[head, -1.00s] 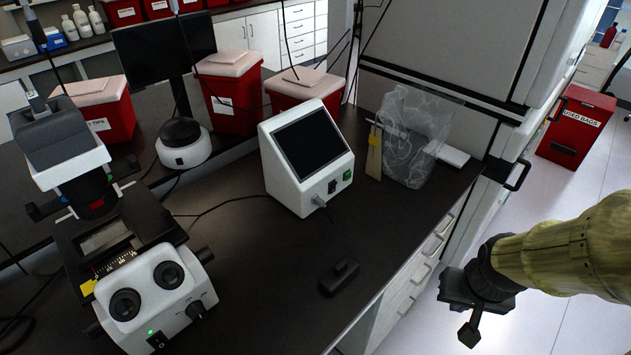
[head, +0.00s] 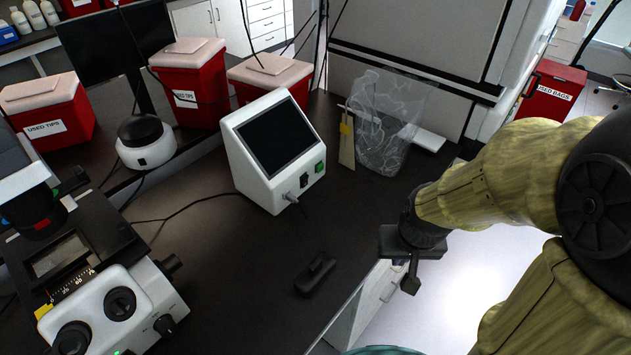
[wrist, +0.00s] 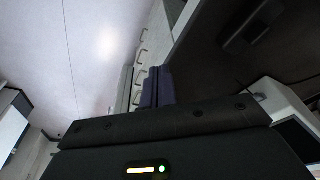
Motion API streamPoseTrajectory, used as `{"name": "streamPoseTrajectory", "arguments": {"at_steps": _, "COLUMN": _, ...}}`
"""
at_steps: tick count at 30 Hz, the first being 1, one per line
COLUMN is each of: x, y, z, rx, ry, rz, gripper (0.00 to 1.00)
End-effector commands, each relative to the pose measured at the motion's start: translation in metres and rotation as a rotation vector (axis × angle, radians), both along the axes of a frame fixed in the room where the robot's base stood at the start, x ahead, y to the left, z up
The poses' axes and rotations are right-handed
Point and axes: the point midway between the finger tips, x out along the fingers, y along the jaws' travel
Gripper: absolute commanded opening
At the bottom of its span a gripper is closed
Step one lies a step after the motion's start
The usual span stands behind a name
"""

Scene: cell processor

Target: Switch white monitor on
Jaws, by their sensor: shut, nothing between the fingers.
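The white monitor (head: 252,178) stands on the dark bench in the head view, with a sloped dark screen (head: 278,138). Its front panel has a green switch (head: 319,168), a black switch (head: 304,181) and a plugged connector. My gripper (head: 411,284) hangs past the bench's right edge, right of and apart from the monitor. It is shut and empty. In the wrist view, the shut fingers (wrist: 157,88) point toward the floor and the drawer fronts. Part of the white monitor shows at the right edge of the wrist view (wrist: 290,106).
A small black device (head: 316,274) lies on the bench in front of the monitor. A clear bag (head: 385,125) on a stand is right behind it. A microscope (head: 110,290) stands left. Red bins (head: 190,88) line the back.

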Motion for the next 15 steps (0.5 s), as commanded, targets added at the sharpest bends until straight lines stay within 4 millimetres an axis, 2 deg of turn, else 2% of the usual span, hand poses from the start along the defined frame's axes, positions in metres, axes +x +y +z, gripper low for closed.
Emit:
{"name": "streamPoseTrajectory", "arguments": {"at_steps": 5, "x": 0.000, "y": 0.007, "z": -0.007, "rx": 0.067, "ry": 0.059, "rz": -0.118, "gripper": 0.00}}
{"name": "streamPoseTrajectory", "arguments": {"at_steps": 11, "x": 0.004, "y": 0.027, "z": -0.022, "rx": 0.260, "ry": 0.212, "rz": -0.445, "gripper": 0.00}}
{"name": "streamPoseTrajectory", "arguments": {"at_steps": 15, "x": 0.016, "y": 0.049, "z": -0.029, "rx": 0.426, "ry": 0.328, "rz": -0.702, "gripper": 0.00}}
